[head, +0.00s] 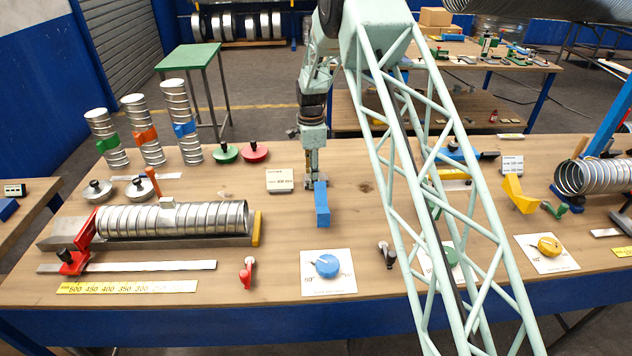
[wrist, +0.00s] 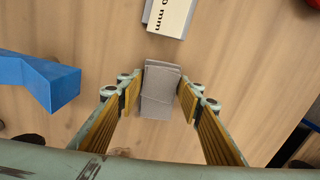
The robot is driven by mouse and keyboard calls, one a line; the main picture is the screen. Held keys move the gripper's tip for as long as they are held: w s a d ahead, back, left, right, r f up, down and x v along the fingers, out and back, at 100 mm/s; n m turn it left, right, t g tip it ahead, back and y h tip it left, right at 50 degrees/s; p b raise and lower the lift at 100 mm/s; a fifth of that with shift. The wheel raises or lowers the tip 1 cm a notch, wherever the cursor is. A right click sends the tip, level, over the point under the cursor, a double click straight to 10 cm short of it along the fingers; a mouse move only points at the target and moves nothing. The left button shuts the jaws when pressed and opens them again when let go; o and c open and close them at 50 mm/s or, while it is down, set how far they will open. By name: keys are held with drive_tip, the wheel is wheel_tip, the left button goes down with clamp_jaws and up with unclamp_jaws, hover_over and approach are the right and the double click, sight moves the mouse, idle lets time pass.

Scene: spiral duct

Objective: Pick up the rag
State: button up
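The rag (wrist: 160,92) is a grey folded cloth lying on the wooden bench, in the middle of the wrist view. My gripper (wrist: 160,97) is open, with one yellow-padded finger on each side of the rag. Only narrow gaps show between the rag's sides and the fingertips, and I cannot tell whether either finger touches it. In the head view my gripper (head: 312,178) points down at the bench behind a blue block. The rag is too small or hidden to make out there.
The blue angled block (head: 321,204) is close to my gripper; it also shows in the wrist view (wrist: 40,80). A small label card (head: 280,180) stands just left. A spiral duct (head: 172,219) lies in a fixture at front left. A blue dial (head: 327,265) sits in front.

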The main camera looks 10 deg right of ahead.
drive_tip(key=shift+r, duration=0.1)
drive_tip(key=shift+c, duration=0.8)
wheel_tip(320, 180, up, 10)
idle(0.6)
drive_tip(key=shift+o, duration=1.3)
drive_tip(key=shift+c, duration=0.9)
drive_tip(key=shift+s, duration=0.1)
